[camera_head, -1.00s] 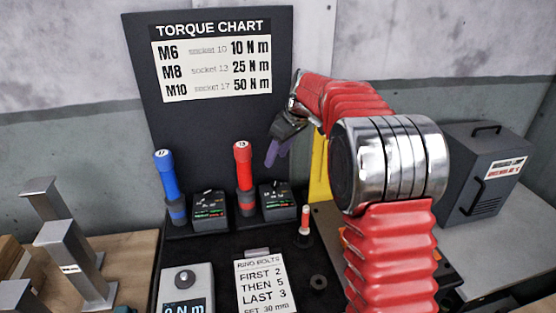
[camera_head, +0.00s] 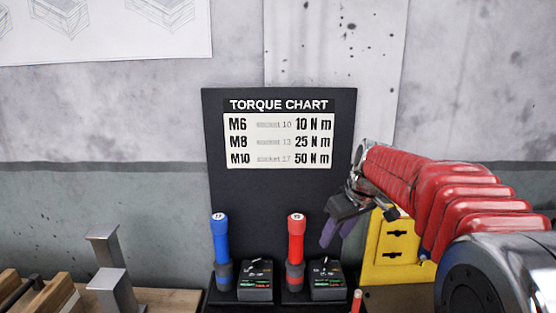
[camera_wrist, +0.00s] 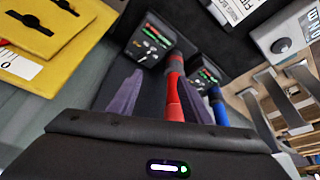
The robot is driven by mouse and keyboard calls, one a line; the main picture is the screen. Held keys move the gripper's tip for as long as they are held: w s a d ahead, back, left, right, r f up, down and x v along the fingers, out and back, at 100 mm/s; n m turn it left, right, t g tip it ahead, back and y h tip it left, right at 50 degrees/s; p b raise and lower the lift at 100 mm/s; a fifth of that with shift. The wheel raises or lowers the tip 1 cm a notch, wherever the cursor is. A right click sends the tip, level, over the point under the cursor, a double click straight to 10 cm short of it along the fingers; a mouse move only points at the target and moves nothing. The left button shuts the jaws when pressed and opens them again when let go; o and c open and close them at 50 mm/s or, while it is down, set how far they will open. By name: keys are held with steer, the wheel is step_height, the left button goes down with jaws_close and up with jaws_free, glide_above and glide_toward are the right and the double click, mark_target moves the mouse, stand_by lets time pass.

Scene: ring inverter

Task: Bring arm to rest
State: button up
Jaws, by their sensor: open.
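My gripper (camera_head: 342,230) hangs from my red-sleeved arm at the right of the head view, in front of the dark board's right edge. Its purple fingers point down and nothing shows between them. In the wrist view my gripper (camera_wrist: 160,97) is open, its two fingers apart. The red-handled tool (camera_head: 296,240) stands upright in a dark rack to the gripper's left. In the wrist view the red tool (camera_wrist: 174,95) appears between the fingers, but farther off. The blue-handled tool (camera_head: 220,240) stands left of it, also seen in the wrist view (camera_wrist: 217,105).
A torque chart board (camera_head: 280,190) stands behind the tools. Dark boxes with small displays (camera_head: 256,281) sit beside each tool. A yellow stand (camera_head: 393,247) is just right of my gripper. Metal brackets (camera_head: 108,270) and wooden pieces lie at the left.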

steer(key=s+r+m+t+h, duration=0.1)
steer(key=s+r+m, duration=0.15)
steer(key=s, duration=1.55)
steer(key=s+f+m+h, duration=0.1)
steer(key=s+f+m, duration=0.2)
steer(key=s, duration=1.1)
steer(key=shift+d+f+t, duration=0.25)
steer(key=shift+f+t, duration=0.15)
steer(key=shift+f, duration=1.15)
steer(key=shift+m, duration=0.25)
steer(key=shift+c, duration=0.3)
